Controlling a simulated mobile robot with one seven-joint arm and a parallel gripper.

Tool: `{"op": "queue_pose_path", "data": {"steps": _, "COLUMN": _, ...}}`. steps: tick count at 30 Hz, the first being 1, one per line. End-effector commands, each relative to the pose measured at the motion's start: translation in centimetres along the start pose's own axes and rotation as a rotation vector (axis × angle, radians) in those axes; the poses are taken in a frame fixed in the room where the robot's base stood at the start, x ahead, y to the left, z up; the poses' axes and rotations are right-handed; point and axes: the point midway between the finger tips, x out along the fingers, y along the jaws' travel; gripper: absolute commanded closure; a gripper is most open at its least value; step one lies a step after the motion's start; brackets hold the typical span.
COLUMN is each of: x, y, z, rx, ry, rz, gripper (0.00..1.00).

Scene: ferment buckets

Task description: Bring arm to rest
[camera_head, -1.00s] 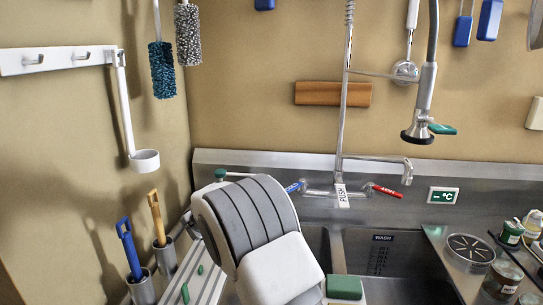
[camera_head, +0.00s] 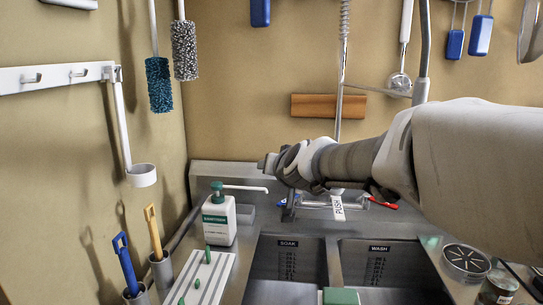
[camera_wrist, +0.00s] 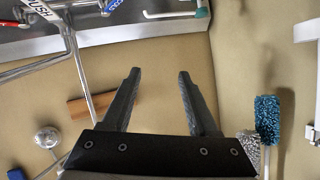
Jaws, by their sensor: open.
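My arm reaches in from the right edge of the head view and lies across the sink's back, pointing left. My gripper (camera_head: 283,190) is at its left end, in front of the steel back ledge and close to the tap with the PUSH tag (camera_head: 338,207). In the wrist view my gripper (camera_wrist: 158,78) shows two dark fingers spread apart with nothing between them. The tan wall (camera_wrist: 155,60) lies beyond them. How far the fingers are from the tap cannot be told.
A white soap bottle (camera_head: 218,218) stands left of the SOAK basin (camera_head: 287,262). The WASH basin (camera_head: 385,265) is to its right. Brushes (camera_head: 159,85) and a wall rail (camera_head: 55,77) hang at left. A wooden block (camera_head: 328,105) is on the wall. Jars (camera_head: 498,287) stand at right.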

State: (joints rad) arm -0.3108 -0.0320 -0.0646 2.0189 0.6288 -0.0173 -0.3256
Motion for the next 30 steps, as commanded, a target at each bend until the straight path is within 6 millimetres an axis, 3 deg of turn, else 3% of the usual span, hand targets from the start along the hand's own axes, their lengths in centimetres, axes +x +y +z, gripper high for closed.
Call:
{"op": "queue_pose_path", "data": {"steps": 1, "x": -1.8, "y": 0.4, "z": 0.3, "rx": -0.008, "ry": -0.028, "rz": -0.007, "gripper": 0.4}}
{"op": "queue_pose_path", "data": {"steps": 8, "x": -8.7, "y": 2.5, "z": 4.2, "rx": -0.056, "ry": -0.19, "rz": -0.01, "gripper": 0.4}}
{"op": "queue_pose_path", "data": {"steps": 21, "x": -22.1, "y": 8.9, "z": 14.6, "rx": -0.122, "ry": -0.515, "rz": 0.158, "gripper": 0.4}}
{"op": "queue_pose_path", "data": {"steps": 25, "x": -25.0, "y": 10.5, "z": 17.1, "rx": -0.126, "ry": -0.585, "rz": 0.223, "gripper": 0.4}}
{"op": "queue_pose_path", "data": {"steps": 30, "x": -26.9, "y": 11.6, "z": 18.8, "rx": -0.127, "ry": -0.633, "rz": 0.271, "gripper": 0.4}}
